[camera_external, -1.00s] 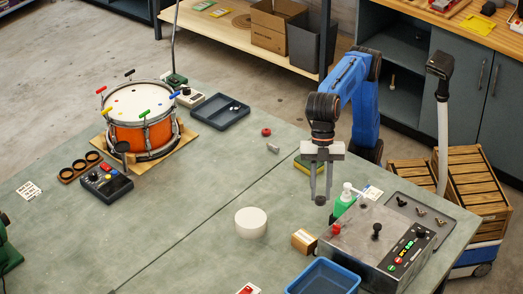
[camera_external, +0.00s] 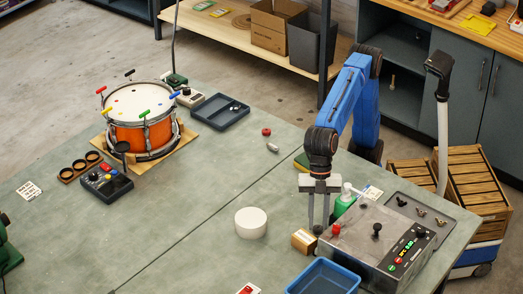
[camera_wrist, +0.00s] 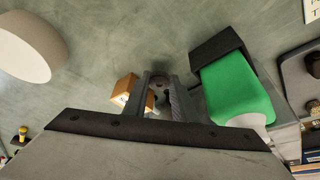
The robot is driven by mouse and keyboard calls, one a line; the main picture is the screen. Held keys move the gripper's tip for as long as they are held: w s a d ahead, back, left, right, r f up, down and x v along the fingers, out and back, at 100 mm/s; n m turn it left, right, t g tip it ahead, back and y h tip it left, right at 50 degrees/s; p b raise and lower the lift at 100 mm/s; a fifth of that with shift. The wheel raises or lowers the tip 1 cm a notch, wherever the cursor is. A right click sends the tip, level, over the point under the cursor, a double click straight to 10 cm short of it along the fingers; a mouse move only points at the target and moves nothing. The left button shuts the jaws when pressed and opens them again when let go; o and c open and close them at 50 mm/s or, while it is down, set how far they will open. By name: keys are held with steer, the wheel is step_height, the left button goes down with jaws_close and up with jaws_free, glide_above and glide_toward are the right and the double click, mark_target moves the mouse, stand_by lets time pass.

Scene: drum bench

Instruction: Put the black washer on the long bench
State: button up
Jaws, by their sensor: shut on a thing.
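My gripper (camera_external: 318,226) points down over the right part of the long grey-green bench (camera_external: 200,235), between the white cylinder and the steel control box. Its fingers are shut on a small dark piece, the black washer (camera_external: 318,230), at the fingertips. In the wrist view the washer (camera_wrist: 160,80) shows as a dark rounded shape between the two fingers, partly hidden by them. The bench top (camera_wrist: 120,40) lies below. The washer is close above the bench; I cannot tell whether it touches.
A small wooden block (camera_external: 304,240) is just beside the fingertips. A green pump bottle (camera_external: 343,205) and the control box (camera_external: 375,245) stand to the right. A blue bin (camera_external: 322,278) is in front, a white cylinder (camera_external: 251,222) to the left.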

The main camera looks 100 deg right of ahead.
steer(key=shift+f, duration=0.7)
steer(key=shift+f, duration=0.2)
steer(key=o, duration=1.1)
steer(key=shift+r, duration=0.15)
steer(key=v, duration=1.1)
steer(key=shift+r, duration=0.1)
steer(key=shift+o, duration=0.7)
steer(key=shift+d+r, duration=0.15)
steer(key=shift+r, duration=0.3)
